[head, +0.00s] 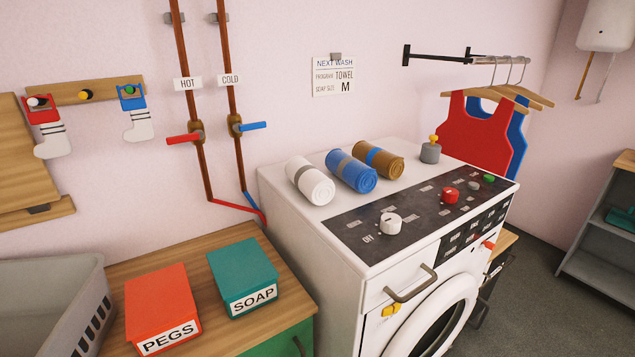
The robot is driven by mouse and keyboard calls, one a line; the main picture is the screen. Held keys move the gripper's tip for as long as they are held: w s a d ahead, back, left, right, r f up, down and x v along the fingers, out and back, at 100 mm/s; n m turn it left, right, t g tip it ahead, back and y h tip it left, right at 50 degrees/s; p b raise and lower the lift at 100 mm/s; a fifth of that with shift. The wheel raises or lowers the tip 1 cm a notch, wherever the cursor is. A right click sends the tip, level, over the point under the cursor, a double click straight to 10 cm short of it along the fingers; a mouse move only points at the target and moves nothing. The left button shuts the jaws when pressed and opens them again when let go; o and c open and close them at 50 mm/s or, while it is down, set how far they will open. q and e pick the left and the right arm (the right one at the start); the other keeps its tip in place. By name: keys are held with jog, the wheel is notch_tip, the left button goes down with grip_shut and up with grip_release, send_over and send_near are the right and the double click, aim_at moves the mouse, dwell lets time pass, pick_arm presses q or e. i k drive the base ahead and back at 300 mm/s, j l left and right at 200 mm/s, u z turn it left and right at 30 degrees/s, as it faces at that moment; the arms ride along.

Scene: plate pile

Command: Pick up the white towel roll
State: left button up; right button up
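The white towel roll (310,181) lies on top of the washing machine (278,184), at the left of a row of three rolls. It has a grey band around its middle. Neither of my grippers is in the head view.
Behind the machine's control panel (408,218) stands a grey weight-like object (430,152) with a yellow knob. A red PEGS box (162,303) and a teal SOAP box (245,276) stand on the wooden counter (222,336). Pipes with red and blue levers run up the wall.

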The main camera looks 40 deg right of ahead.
aim_at(319, 189)
jog(key=z, duration=1.2)
